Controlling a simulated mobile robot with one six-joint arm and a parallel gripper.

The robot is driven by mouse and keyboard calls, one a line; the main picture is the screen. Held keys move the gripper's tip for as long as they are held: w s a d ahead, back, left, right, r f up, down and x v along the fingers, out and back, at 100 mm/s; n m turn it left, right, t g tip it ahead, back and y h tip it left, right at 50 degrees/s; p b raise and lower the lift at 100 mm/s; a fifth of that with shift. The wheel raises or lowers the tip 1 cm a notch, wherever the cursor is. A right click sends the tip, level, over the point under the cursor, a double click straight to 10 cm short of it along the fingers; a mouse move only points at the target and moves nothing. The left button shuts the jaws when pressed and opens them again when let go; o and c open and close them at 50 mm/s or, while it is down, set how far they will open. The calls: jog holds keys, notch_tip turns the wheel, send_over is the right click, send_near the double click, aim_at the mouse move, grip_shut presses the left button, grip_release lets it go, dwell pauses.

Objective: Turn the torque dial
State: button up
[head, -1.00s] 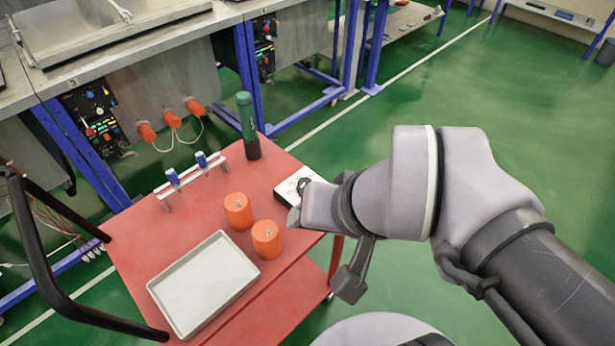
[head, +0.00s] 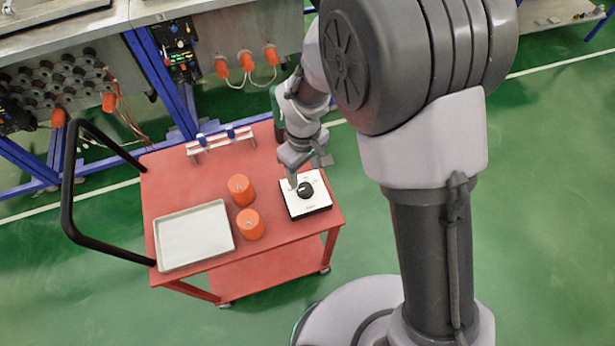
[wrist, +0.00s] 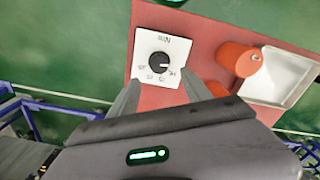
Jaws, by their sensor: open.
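The torque dial (head: 305,189) is a black round knob on a white square plate with printed marks, lying on the red cart top near its right edge. In the wrist view the knob (wrist: 160,65) sits ahead of the fingertips, with the lettering "MIN" on the plate (wrist: 143,41). My gripper (head: 293,178) is above the plate's upper left side in the head view, pointing down. In the wrist view its two fingers (wrist: 160,84) are spread apart and empty, either side of the dial. I cannot tell their height above the plate.
Two orange cylinders (head: 240,190) (head: 249,224) stand on the cart left of the dial, beside a pale tray (head: 194,236). A rack with blue-topped parts (head: 220,141) is at the cart's back. A green tool there is partly hidden by my arm.

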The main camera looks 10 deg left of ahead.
aim_at(305, 187)
notch_tip(305, 187, down, 8)
jog(key=shift+r+b, duration=0.25)
jog(key=shift+b, duration=0.6)
grip_shut()
